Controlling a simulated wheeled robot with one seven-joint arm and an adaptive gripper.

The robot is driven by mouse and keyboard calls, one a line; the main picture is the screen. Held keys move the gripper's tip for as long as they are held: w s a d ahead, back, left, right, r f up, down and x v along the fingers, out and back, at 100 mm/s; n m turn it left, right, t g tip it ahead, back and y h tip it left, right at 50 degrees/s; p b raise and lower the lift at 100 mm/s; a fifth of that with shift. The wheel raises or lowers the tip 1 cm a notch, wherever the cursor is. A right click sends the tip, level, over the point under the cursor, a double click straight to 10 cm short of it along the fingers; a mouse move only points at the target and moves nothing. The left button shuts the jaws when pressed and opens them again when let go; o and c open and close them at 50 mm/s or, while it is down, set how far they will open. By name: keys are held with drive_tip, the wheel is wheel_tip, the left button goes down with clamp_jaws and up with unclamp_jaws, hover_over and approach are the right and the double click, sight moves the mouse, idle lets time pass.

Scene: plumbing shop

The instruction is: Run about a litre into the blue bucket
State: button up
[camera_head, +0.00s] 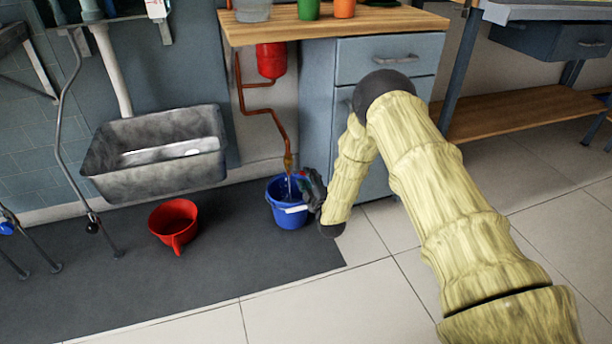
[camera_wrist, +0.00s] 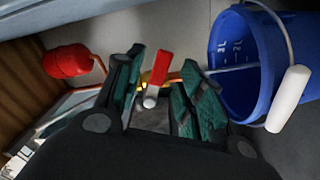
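The blue bucket (camera_head: 287,214) stands on the dark mat under the end of a copper pipe (camera_head: 266,111). A thin pale stream (camera_head: 290,186) runs from the spout into it. In the wrist view the bucket (camera_wrist: 232,72) shows its white handle grip and pale marks on its inner wall; I cannot read the water level. My gripper (camera_head: 312,190) is beside the bucket's right rim, at the tap. In the wrist view my gripper's (camera_wrist: 162,88) teal-padded fingers are apart, with the tap's red lever (camera_wrist: 160,67) between them and gaps showing beside it.
A red jug (camera_head: 174,222) stands on the mat (camera_head: 150,290) left of the bucket. A grey sink (camera_head: 160,152) hangs on the wall behind. A red vessel (camera_head: 271,60) sits on the pipe, left of the cabinet (camera_head: 385,62). The tiled floor in front is clear.

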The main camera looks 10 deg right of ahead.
drive_tip(key=s, duration=0.8)
drive_tip(key=shift+s+d, duration=0.3)
drive_tip(key=shift+d, duration=0.1)
idle(4.2)
